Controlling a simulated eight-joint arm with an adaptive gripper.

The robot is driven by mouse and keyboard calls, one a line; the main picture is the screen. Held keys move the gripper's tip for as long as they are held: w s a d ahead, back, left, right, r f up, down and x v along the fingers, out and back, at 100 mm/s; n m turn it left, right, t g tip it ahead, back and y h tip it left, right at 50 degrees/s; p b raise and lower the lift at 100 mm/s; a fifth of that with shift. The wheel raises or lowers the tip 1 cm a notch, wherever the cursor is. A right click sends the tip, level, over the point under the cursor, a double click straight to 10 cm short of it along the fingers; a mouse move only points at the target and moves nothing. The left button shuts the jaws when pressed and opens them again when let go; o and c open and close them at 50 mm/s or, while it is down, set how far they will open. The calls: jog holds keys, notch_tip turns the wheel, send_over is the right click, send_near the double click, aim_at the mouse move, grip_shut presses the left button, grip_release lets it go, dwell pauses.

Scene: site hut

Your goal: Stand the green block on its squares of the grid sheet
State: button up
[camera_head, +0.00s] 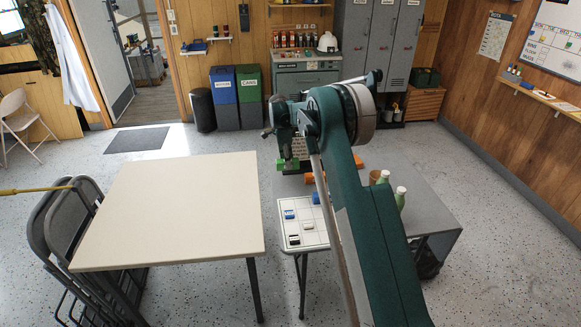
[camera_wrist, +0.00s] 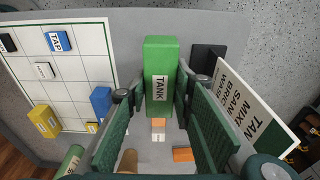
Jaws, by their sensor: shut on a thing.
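The green block (camera_wrist: 161,52), labelled TANK, is held between the fingers of my gripper (camera_wrist: 152,92). In the head view the green block (camera_head: 287,164) shows below my gripper (camera_head: 287,150), near the back left of the grey table, beyond the grid sheet. I cannot tell whether it touches the table. The white grid sheet (camera_head: 305,229) lies toward the table's front left; it also shows at the left of the wrist view (camera_wrist: 76,91). Blue, black and white tiles lie on it, with a yellow block (camera_wrist: 43,121) and a blue block (camera_wrist: 101,102). My arm hides part of the sheet.
A sign (camera_wrist: 247,108) listing TANK, MIXER, SAND and BRICKS stands right of my gripper. An orange block (camera_wrist: 183,155) lies on the grey table. Green bottles (camera_head: 400,197) and a brown cup (camera_head: 376,177) stand at its right. A cream table (camera_head: 175,210) at left is bare.

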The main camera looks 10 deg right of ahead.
jog(key=shift+s+d+n, duration=0.45)
jog(key=shift+s+n, duration=0.05)
jog(key=shift+s, duration=0.15)
jog(key=s+d+n, duration=0.3)
jog(key=s+n, duration=0.2)
jog(key=s, duration=0.5)
jog(key=s+d+n+t+y+p, duration=0.1)
jog(key=s+d+n, duration=0.3)
jog(key=s, duration=0.6)
jog(key=s+d+n, duration=0.3)
jog(key=s+n, duration=0.5)
jog(key=s, duration=0.3)
jog(key=shift+d+r, duration=0.15)
jog(key=shift+d, duration=0.25)
jog(key=shift+f, duration=3.1)
jog(key=shift+f+b, duration=0.55)
jog(key=shift+f, duration=1.35)
